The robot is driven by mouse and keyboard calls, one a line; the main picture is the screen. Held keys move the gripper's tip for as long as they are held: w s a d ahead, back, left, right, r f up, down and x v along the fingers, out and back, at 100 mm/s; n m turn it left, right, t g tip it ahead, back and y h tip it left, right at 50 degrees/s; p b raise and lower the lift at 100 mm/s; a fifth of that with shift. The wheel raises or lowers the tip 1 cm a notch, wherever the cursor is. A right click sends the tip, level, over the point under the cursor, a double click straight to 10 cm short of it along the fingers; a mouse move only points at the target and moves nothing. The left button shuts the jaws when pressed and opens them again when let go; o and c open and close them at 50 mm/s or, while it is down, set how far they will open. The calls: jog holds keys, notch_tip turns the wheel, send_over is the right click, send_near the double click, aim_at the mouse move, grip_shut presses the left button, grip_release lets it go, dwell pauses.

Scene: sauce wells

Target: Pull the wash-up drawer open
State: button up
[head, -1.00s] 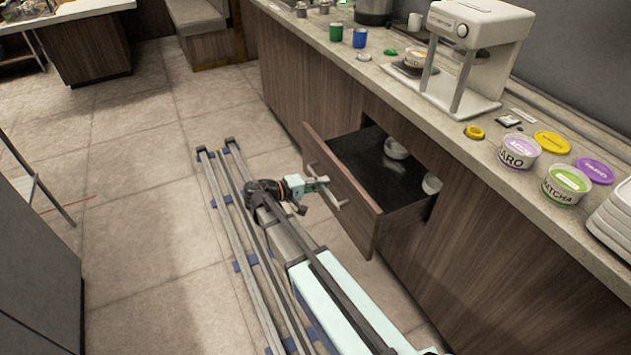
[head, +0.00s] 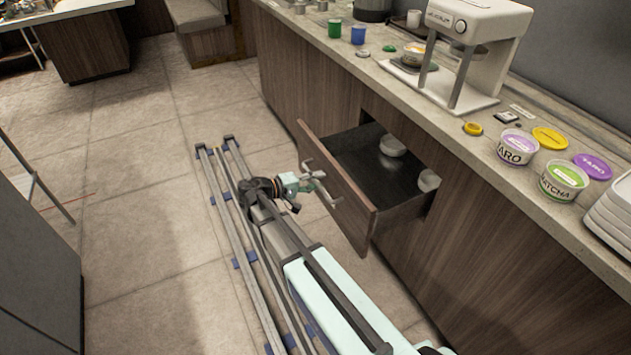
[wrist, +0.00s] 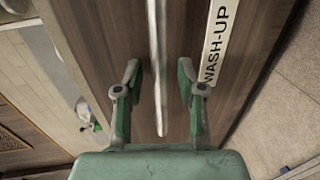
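The wash-up drawer (head: 338,188) stands out from the wood-fronted counter, part of its dark inside showing. In the wrist view, its front (wrist: 90,25) carries a "WASH-UP" label (wrist: 215,45) and a pale bar handle (wrist: 158,70). My gripper (wrist: 158,78) is open, with one finger on each side of the handle and a visible gap on both sides. In the head view, my gripper (head: 314,180) is at the handle, in front of the drawer front.
White bowls (head: 392,146) sit inside the drawer. The counter (head: 455,135) holds a white machine (head: 500,30), taro and matcha tubs (head: 564,180), and coloured lids.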

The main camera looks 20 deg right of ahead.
jog(key=v, duration=1.2)
jog(key=s+d+f+n+g+y, duration=0.1)
jog(key=s+f+y, duration=0.2)
jog(key=s+f, duration=0.35)
jog(key=s+f+n+g+y, duration=0.1)
jog(key=s+f+y, duration=0.25)
jog(key=f, duration=0.65)
jog(key=s+d+f+n+g+y, duration=0.1)
jog(key=s+f+y, duration=0.1)
jog(key=s+f, duration=0.5)
jog(key=s+f+m+g+y, duration=0.2)
jog(key=s+f+g+y, duration=0.1)
jog(key=s+f, duration=0.7)
jog(key=s+d+f+m+g+y, duration=0.1)
jog(key=s+f+g+y, duration=0.1)
jog(key=s, duration=0.9)
jog(key=s+d+f+m+g+y, duration=0.1)
jog(key=s+f+m+g+y, duration=0.1)
jog(key=s, duration=0.8)
notch_tip(320, 180, up, 15)
jog(key=w+p, duration=0.1)
jog(key=p, duration=1.4)
jog(key=shift+w+d+t, duration=0.15)
jog(key=shift+d+t, duration=0.05)
jog(key=shift+t, duration=0.2)
